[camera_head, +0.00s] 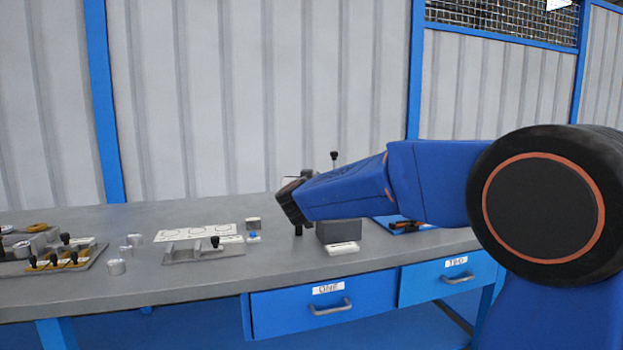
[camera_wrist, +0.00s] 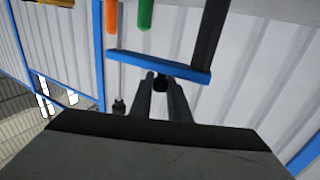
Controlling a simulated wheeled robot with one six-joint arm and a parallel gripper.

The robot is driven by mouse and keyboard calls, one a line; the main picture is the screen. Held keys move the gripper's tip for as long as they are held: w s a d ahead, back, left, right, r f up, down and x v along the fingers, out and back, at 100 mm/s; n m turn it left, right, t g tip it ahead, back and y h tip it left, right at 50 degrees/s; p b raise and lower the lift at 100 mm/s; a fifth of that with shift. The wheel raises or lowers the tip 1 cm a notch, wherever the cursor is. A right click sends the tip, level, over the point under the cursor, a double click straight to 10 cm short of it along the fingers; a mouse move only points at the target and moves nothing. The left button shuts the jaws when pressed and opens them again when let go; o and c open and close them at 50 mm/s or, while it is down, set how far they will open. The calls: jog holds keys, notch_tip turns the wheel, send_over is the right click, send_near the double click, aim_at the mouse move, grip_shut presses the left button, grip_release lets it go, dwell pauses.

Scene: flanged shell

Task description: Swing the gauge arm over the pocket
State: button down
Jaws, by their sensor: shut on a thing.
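My gripper (camera_wrist: 160,84) shows in the wrist view as two dark fingers shut on a small dark round piece, which looks like a knob. A slanted blue bar (camera_wrist: 140,61) lies just beyond the fingertips, and a dark bar (camera_wrist: 209,40) meets its right end. I cannot tell which part is the gauge arm. In the head view my wrist hangs over the bench beside a grey block (camera_head: 338,232), and hides part of what stands there. A thin post with a black knob (camera_head: 333,155) rises behind my arm. No pocket can be made out clearly.
A blue mat (camera_head: 385,222) lies right of the block. The front middle is clear.

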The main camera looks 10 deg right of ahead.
jog(key=shift+s+a+r+m+g+h, duration=0.1)
jog(key=shift+s+m+g+h, duration=0.25)
jog(key=shift+m+g+h, duration=0.75)
jog(key=shift+s+a+f+m+g+h, duration=0.1)
jog(key=shift+s+m+g+h, duration=0.3)
jog(key=shift+m+g+h, duration=0.75)
jog(key=shift+s+a+r+m+g+h, duration=0.1)
jog(key=shift+s+m+g+h, duration=0.5)
jog(key=shift+h, duration=0.95)
jog(key=shift+w, duration=0.2)
jog(key=c, duration=1.7)
grip_release()
jog(key=shift+o, duration=0.2)
jog(key=v, duration=1.7)
jog(key=shift+s, duration=0.15)
